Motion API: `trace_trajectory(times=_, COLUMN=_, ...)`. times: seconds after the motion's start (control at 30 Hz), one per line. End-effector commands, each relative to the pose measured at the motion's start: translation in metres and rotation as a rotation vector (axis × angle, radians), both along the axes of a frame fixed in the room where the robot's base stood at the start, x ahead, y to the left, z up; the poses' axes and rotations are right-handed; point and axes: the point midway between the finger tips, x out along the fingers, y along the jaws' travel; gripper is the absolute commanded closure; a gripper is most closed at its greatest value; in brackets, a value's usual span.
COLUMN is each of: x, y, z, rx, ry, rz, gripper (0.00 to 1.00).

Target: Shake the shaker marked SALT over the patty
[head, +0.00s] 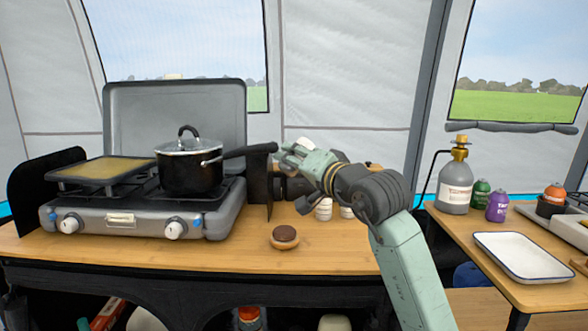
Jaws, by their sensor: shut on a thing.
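The patty (285,230) is a dark brown disc on a bun half (285,243), lying on the wooden table in front of the stove's right side. My gripper (288,156) is above and behind the patty, near the pan handle's end. It is shut on a small white thing (303,140), apparently a shaker, mostly hidden by the fingers; no marking on it is readable. Two white shakers, one on the left (324,210) and one on the right (347,212), stand on the table below my wrist, partly covered by the arm. Their markings are too small to read.
A camping stove (135,215) holds a lidded black pot (190,170) and a flat griddle (102,170). The pot's dark handle (245,151) reaches toward my gripper. The right table holds a gas bottle (456,185), small bottles and a white tray (522,256). Table around the patty is clear.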

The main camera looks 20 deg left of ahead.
Motion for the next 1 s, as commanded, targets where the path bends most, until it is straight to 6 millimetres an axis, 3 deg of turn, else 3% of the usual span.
trace_trajectory(times=0.27, x=0.000, y=0.000, z=-0.007, rx=0.001, ry=0.001, rz=0.000, gripper=0.96)
trace_trajectory(times=0.53, x=0.000, y=0.000, z=-0.049, rx=-0.001, ry=0.000, rz=-0.001, gripper=0.96)
trace_trajectory(times=1.0, x=0.000, y=0.000, z=-0.045, rx=0.001, ry=0.000, rz=0.001, gripper=0.96)
